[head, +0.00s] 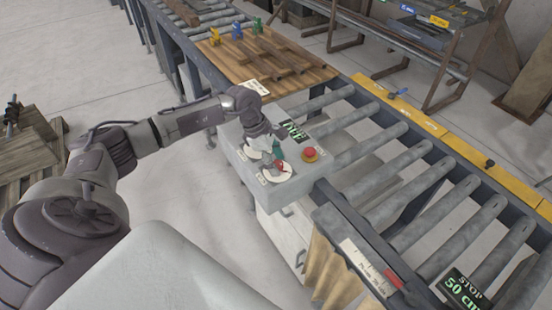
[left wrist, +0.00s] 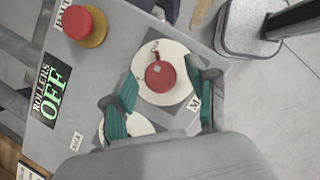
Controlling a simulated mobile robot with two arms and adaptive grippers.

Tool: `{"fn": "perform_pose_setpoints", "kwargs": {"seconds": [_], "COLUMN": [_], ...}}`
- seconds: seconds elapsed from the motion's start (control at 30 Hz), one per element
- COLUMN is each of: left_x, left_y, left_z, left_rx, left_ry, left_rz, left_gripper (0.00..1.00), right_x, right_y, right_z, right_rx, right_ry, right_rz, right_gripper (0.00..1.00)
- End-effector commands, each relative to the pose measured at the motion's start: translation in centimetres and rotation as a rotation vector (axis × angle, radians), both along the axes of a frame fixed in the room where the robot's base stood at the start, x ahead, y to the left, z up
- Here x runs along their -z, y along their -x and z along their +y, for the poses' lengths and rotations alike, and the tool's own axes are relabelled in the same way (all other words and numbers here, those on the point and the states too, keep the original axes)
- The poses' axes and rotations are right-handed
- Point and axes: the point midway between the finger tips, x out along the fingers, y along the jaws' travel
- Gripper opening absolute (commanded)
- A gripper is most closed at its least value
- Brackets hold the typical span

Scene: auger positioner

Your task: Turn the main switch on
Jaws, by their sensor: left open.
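The main switch is a red knob on a round white plate, seen on the grey control box in the head view (head: 283,168) and in the left wrist view (left wrist: 160,76). A label starting with "M" lies beside its plate. My left gripper (head: 274,158) is over the box, pointing down. In the left wrist view its teal fingers (left wrist: 163,78) are open, one on each side of the red knob. I cannot tell whether they touch it. A second white dial (left wrist: 122,127) is partly hidden by the gripper. My right gripper is not in view.
A red push button (head: 310,154) on a yellow base stands on the control box (head: 240,165). A display (left wrist: 48,92) there reads "ROLLERS OFF". The roller conveyor (head: 375,160) runs beside the box. A pallet with small coloured figures (head: 237,31) lies at the back.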

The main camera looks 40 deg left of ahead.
Motion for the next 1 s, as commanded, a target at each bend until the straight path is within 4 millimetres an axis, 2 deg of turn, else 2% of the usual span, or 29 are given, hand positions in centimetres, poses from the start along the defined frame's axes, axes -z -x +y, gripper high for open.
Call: {"fn": "perform_pose_setpoints", "kwargs": {"seconds": [0.13, 0.4, 0.5, 0.77, 1.0], "left_x": [0.0, 0.0, 0.0, 0.1, 0.3], "left_y": [0.0, 0.0, 0.0, 0.0, 0.1], "left_z": [0.0, 0.0, 0.0, 0.0, 0.0], "left_rx": [0.0, -0.001, -0.001, -0.032, -0.16], "left_ry": [0.0, 0.0, 0.0, -0.001, -0.002], "left_rz": [0.0, 0.0, 0.0, 0.001, -0.001], "left_gripper": [0.58, 0.13, 0.0, 0.0, 0.0], "right_x": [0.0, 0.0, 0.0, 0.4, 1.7], "right_y": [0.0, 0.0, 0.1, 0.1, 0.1], "right_z": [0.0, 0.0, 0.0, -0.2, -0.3], "right_rx": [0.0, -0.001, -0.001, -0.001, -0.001], "right_ry": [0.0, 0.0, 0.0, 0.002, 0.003], "right_rz": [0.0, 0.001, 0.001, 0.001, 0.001], "right_gripper": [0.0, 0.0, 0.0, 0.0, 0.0]}}
